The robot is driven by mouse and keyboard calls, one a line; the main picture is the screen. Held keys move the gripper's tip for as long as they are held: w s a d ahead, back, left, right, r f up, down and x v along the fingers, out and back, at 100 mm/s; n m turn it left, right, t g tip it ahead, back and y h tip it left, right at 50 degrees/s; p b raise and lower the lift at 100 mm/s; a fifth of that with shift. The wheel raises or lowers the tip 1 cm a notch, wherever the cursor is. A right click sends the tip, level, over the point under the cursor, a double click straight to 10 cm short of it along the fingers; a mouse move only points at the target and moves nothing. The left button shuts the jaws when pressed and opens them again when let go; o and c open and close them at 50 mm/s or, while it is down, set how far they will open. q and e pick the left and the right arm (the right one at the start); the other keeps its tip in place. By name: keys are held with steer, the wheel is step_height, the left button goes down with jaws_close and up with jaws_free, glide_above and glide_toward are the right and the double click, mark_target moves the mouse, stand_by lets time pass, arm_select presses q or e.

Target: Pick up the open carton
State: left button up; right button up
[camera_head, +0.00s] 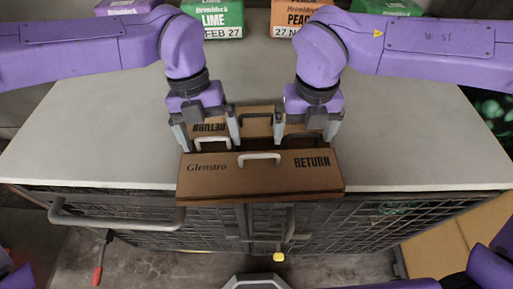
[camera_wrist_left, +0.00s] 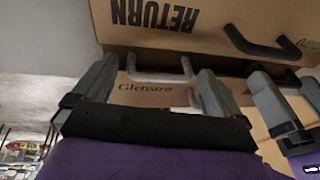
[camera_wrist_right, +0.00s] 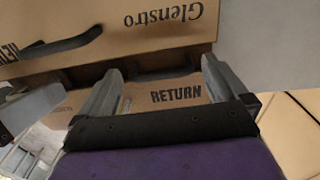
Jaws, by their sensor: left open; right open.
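Neither gripper is closed on anything. I cannot tell whether the fingers touch the cardboard.
The pale counter (camera_head: 90,140) is clear on both sides. A green "LIME" box (camera_head: 213,18) and an orange "PEACH" box (camera_head: 295,14) stand at the back. Below the front edge is a dark wire-mesh cage (camera_head: 385,212) with a grey bar handle (camera_head: 115,224).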

arm_select(q)
steer(key=shift+s+f, duration=0.1)
steer(key=shift+f, duration=0.05)
steer(key=c, duration=1.1)
arm_select(e)
steer(key=c, duration=1.1)
steer(key=shift+c, duration=0.2)
arm_select(q)
step_height(320, 180, up, 5)
steer(key=p, duration=0.5)
steer(key=shift+a, duration=0.1)
arm_select(e)
step_height(320, 180, up, 5)
steer(key=shift+w+f, duration=0.1)
arm_select(q)
steer(key=shift+r, duration=0.2)
arm_select(e)
steer(key=shift+r, duration=0.25)
arm_select(q)
steer(key=shift+f, duration=0.1)
arm_select(e)
steer(key=shift+f, duration=0.1)
steer(key=shift+a, duration=0.1)
